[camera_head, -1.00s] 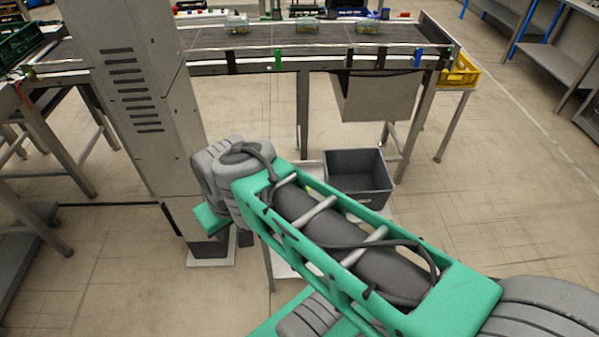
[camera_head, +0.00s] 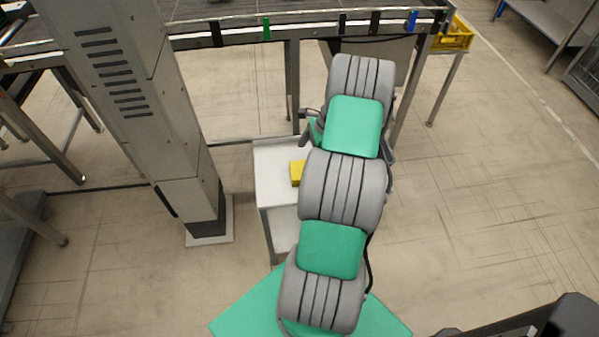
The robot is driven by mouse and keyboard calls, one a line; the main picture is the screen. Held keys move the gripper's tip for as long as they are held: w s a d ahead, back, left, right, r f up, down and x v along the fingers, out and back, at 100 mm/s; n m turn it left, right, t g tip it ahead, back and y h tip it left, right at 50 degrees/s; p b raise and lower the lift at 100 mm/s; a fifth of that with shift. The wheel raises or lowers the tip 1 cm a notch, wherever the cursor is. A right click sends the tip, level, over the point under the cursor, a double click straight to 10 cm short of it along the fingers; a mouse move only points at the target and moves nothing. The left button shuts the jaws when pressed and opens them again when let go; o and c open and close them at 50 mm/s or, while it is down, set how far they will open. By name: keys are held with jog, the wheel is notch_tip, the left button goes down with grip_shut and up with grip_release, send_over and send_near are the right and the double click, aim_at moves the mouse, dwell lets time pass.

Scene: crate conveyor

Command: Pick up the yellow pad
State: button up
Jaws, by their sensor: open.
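The yellow pad (camera_head: 296,173) lies on the white top of a small table (camera_head: 272,170), left of my arm. My arm hides the pad's right side. My gripper (camera_head: 306,127) shows only in part, as small dark pieces at the left edge of my forearm. It is above and beyond the pad in the picture and apart from it. It is open, with nothing seen between its fingers. Most of the gripper is hidden behind the arm.
A conveyor (camera_head: 300,28) runs across the back, with a grey bin under it mostly hidden by my arm. A yellow crate (camera_head: 457,36) stands at the back right. A grey column (camera_head: 150,120) rises at the left.

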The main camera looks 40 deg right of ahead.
aim_at(299, 169)
jog(key=x, duration=0.8)
jog(key=shift+s+d+f+p, duration=0.1)
jog(key=shift+d+f+p, duration=0.1)
jog(key=shift+f+p, duration=0.1)
jog(key=shift+r, duration=0.1)
jog(key=c, duration=1.2)
